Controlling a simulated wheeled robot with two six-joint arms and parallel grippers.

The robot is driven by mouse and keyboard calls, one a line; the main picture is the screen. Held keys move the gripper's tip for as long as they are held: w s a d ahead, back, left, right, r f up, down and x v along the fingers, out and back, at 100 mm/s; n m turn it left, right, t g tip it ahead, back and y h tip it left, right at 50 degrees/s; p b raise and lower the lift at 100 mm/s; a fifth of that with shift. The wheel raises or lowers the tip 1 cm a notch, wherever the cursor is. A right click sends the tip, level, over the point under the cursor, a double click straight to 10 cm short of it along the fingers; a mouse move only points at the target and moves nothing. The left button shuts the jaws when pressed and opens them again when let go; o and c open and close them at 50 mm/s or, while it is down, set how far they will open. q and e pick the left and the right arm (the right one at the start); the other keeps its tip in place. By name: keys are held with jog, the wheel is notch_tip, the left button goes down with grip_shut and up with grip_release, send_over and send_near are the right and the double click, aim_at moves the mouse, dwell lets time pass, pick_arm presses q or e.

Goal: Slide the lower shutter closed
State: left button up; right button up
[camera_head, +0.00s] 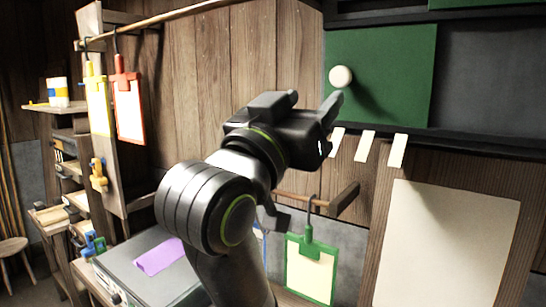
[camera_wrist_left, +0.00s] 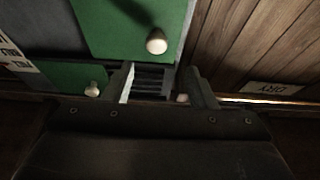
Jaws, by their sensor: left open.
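The lower shutter (camera_head: 390,60) is a green panel over the left part of its dark opening (camera_head: 490,75), which shows bare to the right. Its round white knob (camera_head: 341,76) is near its left edge. My left gripper (camera_head: 314,98) is open and empty, just below and left of the knob in the head view, apart from it. In the left wrist view, my left gripper's (camera_wrist_left: 163,86) fingers are spread, and the shutter (camera_wrist_left: 110,25) with its knob (camera_wrist_left: 156,41) lies beyond them. My right gripper is not in view.
Another green shutter (camera_head: 470,3) is above; its knob (camera_wrist_left: 92,89) shows in the left wrist view. Pale tags (camera_head: 366,146) hang under the cabinet's lower edge. A green clipboard (camera_head: 310,268) hangs on a peg below. Red (camera_head: 129,110) and yellow clipboards hang at the left.

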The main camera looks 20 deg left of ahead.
pick_arm(q)
jog(key=b+v, duration=0.7)
jog(key=v, duration=0.2)
dwell(0.4)
